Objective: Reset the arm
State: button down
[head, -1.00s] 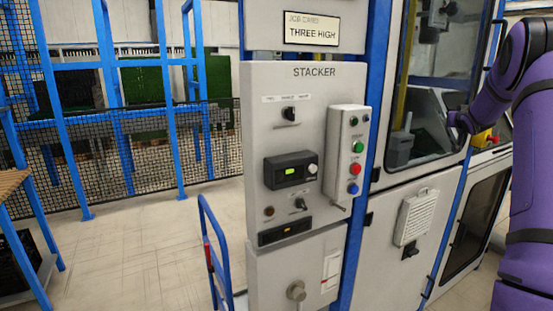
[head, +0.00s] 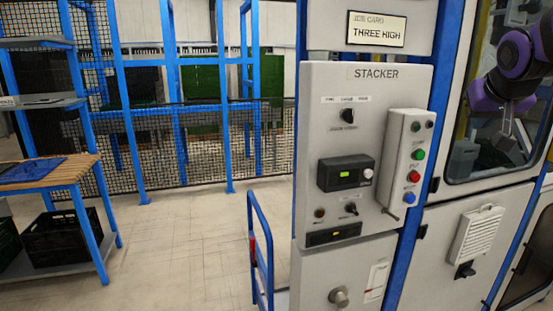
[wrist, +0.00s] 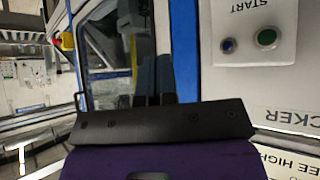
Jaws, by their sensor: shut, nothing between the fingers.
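My gripper (head: 507,127) hangs at the right of the head view, below my purple wrist, in front of the machine's window. Its fingers point down and are shut, with nothing seen between them. In the wrist view the dark fingers (wrist: 154,82) show above a black bar, close together. They look apart from the panel. The grey STACKER panel (head: 325,90) stands left of the gripper, with a button box (head: 407,160) on its right side. In the wrist view part of the panel shows upside down at the right, with a green START button (wrist: 266,38).
A blue-framed window (head: 470,150) is behind the gripper. A blue hand cart (head: 262,255) stands at the panel's foot. A wooden-topped table (head: 50,177) with black crates (head: 62,233) beneath is at the left. A mesh fence is behind. The floor (head: 180,250) between is clear.

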jog(key=s+a+f+n+g+y, duration=0.1)
jog(key=s+a+f, duration=0.1)
jog(key=s+a, duration=0.2)
jog(key=s+a+f+n+g+y, duration=0.1)
jog(key=s+a+f, duration=0.2)
jog(key=s, duration=0.7)
jog(key=s+a+f+n+g+y, duration=0.1)
jog(key=s+a+f, duration=0.2)
jog(key=s+a, duration=0.3)
jog(key=shift+s+f+g+y, duration=0.25)
jog(key=shift+s+g+y, duration=0.05)
jog(key=shift+s, duration=0.6)
